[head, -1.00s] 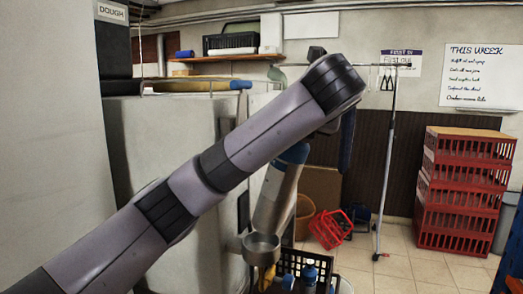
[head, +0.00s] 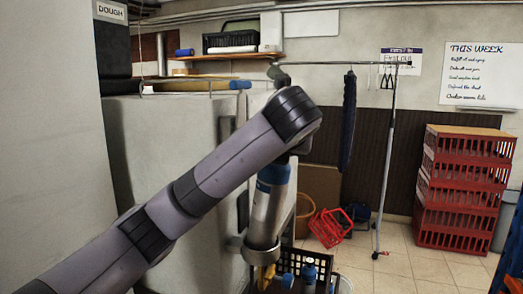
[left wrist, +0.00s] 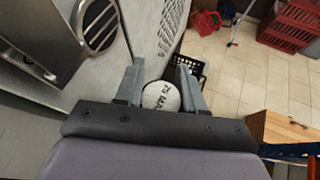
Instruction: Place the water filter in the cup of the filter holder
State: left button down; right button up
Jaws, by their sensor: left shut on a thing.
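The water filter (head: 265,213) is a silver cylinder with a blue band near its top, nearly upright in the head view. Its pale round top with dark print (left wrist: 161,96) shows in the left wrist view. My left gripper (left wrist: 159,78) is shut on this top, with a finger on each side; in the head view my arm hides the fingers. The metal cup of the filter holder (head: 236,246) is at the filter's lower end, which appears within its rim. I cannot tell how deep it sits. My right gripper is out of view.
A black crate (head: 321,266) with blue-topped bottles stands just right of the cup. Pale cabinets (head: 165,165) are close on the left. A clothes rail (head: 385,170) and stacked red crates (head: 462,190) stand farther back, with open floor (head: 410,262) between.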

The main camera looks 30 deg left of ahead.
pick_arm(q)
jog(key=shift+s+a+f+n+h, duration=0.15)
jog(key=shift+a+n+h, duration=0.05)
jog(key=shift+a, duration=0.35)
jog(key=shift+s+a+f+n+h, duration=0.1)
jog(key=shift+s+a+n+h, duration=0.1)
jog(key=shift+a, duration=0.4)
jog(key=shift+s+a+f+n+h, duration=0.1)
jog(key=shift+a+f+n+h, duration=0.1)
jog(key=shift+a, duration=0.35)
jog(key=c, duration=0.7)
grip_release()
jog(key=shift+s, duration=0.1)
jog(key=v, duration=0.3)
jog(key=shift+s+d+r, duration=0.1)
jog(key=shift+d+r, duration=0.1)
jog(key=shift+r, duration=0.15)
jog(key=shift+s+d+r, duration=0.15)
jog(key=shift+s+r, duration=0.05)
jog(key=shift+s, duration=0.2)
jog(key=shift+v, duration=3.65)
